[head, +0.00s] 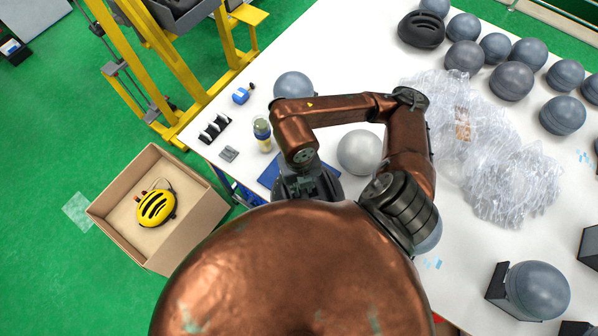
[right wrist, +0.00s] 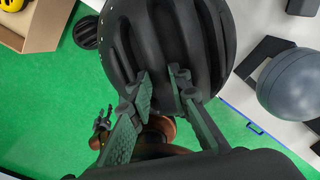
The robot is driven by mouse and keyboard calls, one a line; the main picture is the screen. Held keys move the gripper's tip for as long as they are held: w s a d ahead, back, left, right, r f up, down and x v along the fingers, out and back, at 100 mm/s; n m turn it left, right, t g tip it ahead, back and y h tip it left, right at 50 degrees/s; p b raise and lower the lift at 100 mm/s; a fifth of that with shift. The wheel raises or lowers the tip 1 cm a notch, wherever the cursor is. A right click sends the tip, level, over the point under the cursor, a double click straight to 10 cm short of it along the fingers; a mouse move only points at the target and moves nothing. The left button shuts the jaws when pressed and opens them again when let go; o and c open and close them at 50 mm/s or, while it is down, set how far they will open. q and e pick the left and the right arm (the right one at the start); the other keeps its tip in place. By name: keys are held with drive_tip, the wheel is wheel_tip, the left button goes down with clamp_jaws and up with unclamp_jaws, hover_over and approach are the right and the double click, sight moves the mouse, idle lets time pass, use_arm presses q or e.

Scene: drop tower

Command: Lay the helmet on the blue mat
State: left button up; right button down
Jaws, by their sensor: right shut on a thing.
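My right gripper (head: 303,180) is over the near left part of the white table, largely covered by my own arm in the head view. In the right wrist view its fingers (right wrist: 163,88) are shut on the edge of a black helmet (right wrist: 165,35), whose ribbed shell fills the top middle. In the head view dark shapes around the gripper merge, so I cannot make out the helmet clearly. The blue mat (head: 268,176) shows in part on the table beside and behind the gripper. A small dark claw, apparently my left gripper (right wrist: 103,124), hangs low in the right wrist view.
A cardboard box (head: 208,215) with a yellow helmet (head: 157,207) stands left of the table. Clear wrapping (head: 510,180) and several balls cover the right.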

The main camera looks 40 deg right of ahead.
drive_tip(key=shift+m, duration=0.8)
drive_tip(key=w+d+f, duration=0.2)
drive_tip(key=w, duration=0.1)
drive_tip(key=w+d+f, duration=0.2)
drive_tip(key=w+f, duration=0.1)
drive_tip(key=w+d+f, duration=0.2)
drive_tip(key=w+f, duration=0.1)
drive_tip(key=shift+w+d, duration=0.4)
drive_tip(key=shift+w+d+f, duration=0.3)
drive_tip(key=shift+w+f, duration=0.15)
drive_tip(key=shift+f, duration=0.25)
drive_tip(key=f, duration=0.1)
drive_tip(key=f+p, duration=0.1)
drive_tip(key=f, duration=0.1)
drive_tip(key=shift+w+d+f, duration=0.15)
drive_tip(key=shift+d+f, duration=0.05)
drive_tip(key=shift+f, duration=0.05)
drive_tip(key=c, duration=2.2)
unclamp_jaws()
drive_tip(key=shift+f, duration=0.15)
drive_tip(key=shift+c, duration=0.2)
drive_tip(key=o, duration=0.4)
